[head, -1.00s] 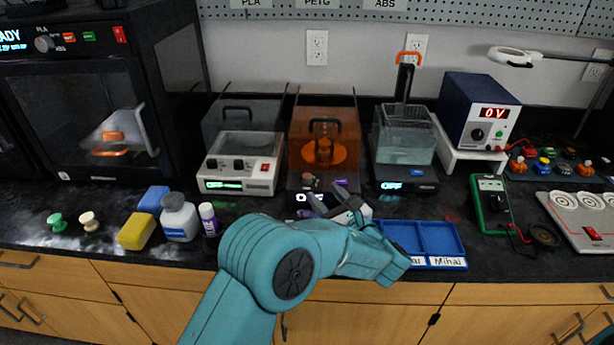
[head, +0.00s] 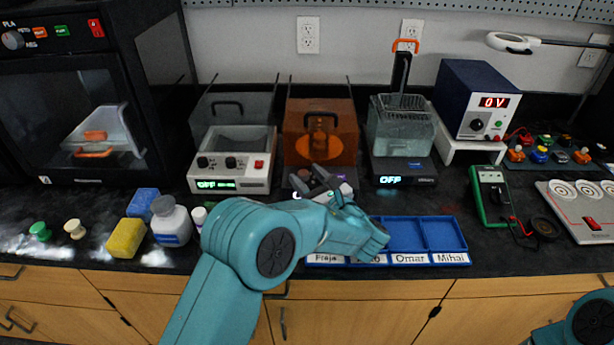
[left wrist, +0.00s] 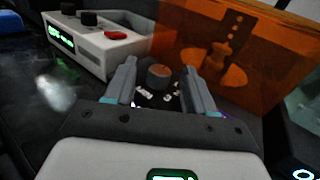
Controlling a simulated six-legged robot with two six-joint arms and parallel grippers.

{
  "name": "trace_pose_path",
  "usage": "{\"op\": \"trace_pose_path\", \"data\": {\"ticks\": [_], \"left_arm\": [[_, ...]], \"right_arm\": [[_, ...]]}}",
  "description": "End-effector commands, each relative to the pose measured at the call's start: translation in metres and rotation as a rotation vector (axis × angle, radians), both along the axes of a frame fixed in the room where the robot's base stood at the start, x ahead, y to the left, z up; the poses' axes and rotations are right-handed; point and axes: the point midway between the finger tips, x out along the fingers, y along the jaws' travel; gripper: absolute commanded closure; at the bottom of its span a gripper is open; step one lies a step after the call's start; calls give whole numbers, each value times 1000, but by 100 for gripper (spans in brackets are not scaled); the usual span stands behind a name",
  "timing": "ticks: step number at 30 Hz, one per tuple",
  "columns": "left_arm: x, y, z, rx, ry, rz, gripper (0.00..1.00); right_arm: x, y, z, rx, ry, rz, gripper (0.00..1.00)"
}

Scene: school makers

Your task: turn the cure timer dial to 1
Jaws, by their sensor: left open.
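The cure timer dial (left wrist: 158,76) is a dark round knob with a reddish top, on the black front of the curing station. White markings lie around its near side in the left wrist view; I cannot read its setting. The station's amber cover (head: 320,130) stands behind it, and the cover also shows in the left wrist view (left wrist: 225,50). My left gripper (head: 312,180) is open in front of the station. In the left wrist view its fingers (left wrist: 158,66) stand on either side of the dial, apparently not touching it. In the head view the gripper largely hides the dial.
A white-fronted machine with knobs (head: 230,175) is close on the left. A clear-tank washer (head: 402,130) is on the right. A blue labelled tray (head: 425,235) lies under and beside my left forearm. Bottles and sponges are left of the arm.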

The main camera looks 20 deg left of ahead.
Motion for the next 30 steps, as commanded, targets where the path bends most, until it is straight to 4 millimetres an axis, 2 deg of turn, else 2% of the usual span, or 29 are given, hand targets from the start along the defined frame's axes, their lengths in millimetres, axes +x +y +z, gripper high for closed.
{"op": "trace_pose_path", "data": {"ticks": [1, 3, 6, 13, 24, 30], "left_arm": [[0, 0, 0, 0, 0, 0, 49], [0, 0, 0, 0, 0, 0, 72], [0, 1, 0, 0, 0, 0, 100], [1, 4, -1, 2, -1, -47, 100], [-3, 13, -2, -1, -6, -379, 100], [-3, 11, 1, -1, -3, -419, 100]], "right_arm": [[0, 0, 0, 0, 0, 0, 41], [0, 0, 0, 0, 0, 0, 41], [0, 0, 0, 0, 0, 0, 41], [0, 0, -6, 0, 0, 0, 41], [0, 0, -44, 0, 0, 0, 41], [0, 0, -44, 0, 0, 0, 41]]}}
